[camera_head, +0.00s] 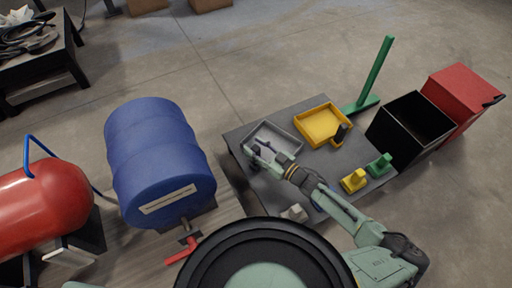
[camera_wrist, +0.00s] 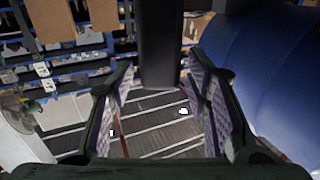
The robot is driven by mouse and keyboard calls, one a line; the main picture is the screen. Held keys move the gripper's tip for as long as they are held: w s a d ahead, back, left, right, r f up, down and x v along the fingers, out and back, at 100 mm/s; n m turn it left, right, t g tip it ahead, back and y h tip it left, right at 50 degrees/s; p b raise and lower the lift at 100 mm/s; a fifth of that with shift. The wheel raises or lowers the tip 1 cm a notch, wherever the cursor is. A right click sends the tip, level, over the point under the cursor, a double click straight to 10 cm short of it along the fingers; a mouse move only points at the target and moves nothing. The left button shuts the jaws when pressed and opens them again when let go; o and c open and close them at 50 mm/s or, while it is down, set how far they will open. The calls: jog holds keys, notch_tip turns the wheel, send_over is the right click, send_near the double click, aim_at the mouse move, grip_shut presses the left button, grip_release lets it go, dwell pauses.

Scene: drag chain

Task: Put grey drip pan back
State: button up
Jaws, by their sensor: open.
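The grey drip pan (camera_head: 288,134) is a shallow rectangular tray with a pale rim, lying on the dark low table in the head view. My arm reaches over the table from the lower right. My gripper (camera_head: 254,156) is at the pan's near left side in that view, overlapping its edge; I cannot tell whether it touches. In the wrist view my gripper (camera_wrist: 160,80) has its two fingers apart, with a dark vertical bar beyond or between them that I cannot identify. The pan is not recognisable in the wrist view.
A yellow tray (camera_head: 318,122), yellow block (camera_head: 354,181) and green block (camera_head: 380,164) are on the table. A black bin (camera_head: 410,125) stands right.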

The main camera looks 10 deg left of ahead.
jog(key=v, duration=1.2)
jog(key=shift+p, duration=0.3)
